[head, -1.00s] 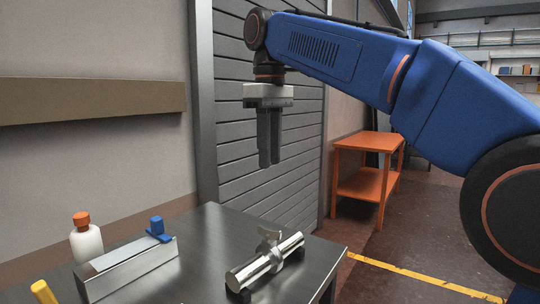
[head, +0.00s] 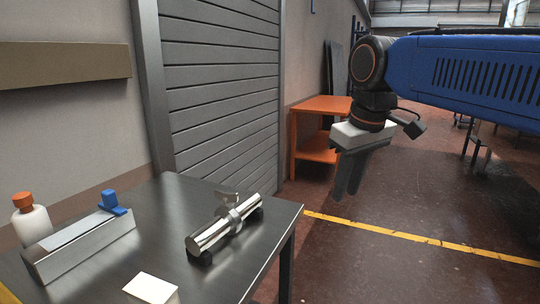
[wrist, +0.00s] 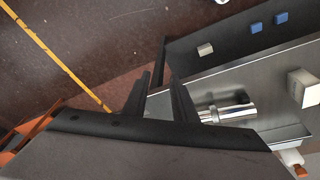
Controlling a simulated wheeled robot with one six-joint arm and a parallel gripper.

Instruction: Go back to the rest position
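My gripper (head: 347,192) hangs in the air to the right of the metal table (head: 150,203), over the open floor, with its fingers pointing down and slightly tilted. In the wrist view its two dark fingers (wrist: 162,78) stand apart with nothing between them, so it is open and empty. On the table lies a shiny metal cylinder with a collar (head: 222,228), resting on dark supports; it also shows in the wrist view (wrist: 232,112), partly hidden behind the gripper.
A long metal block with a blue clamp (head: 80,245), an orange-capped white bottle (head: 34,226) and a pale block (head: 150,289) stand on the table. An orange shelf unit (head: 318,148) stands behind by the shutter. The floor with a yellow line (head: 400,234) is clear.

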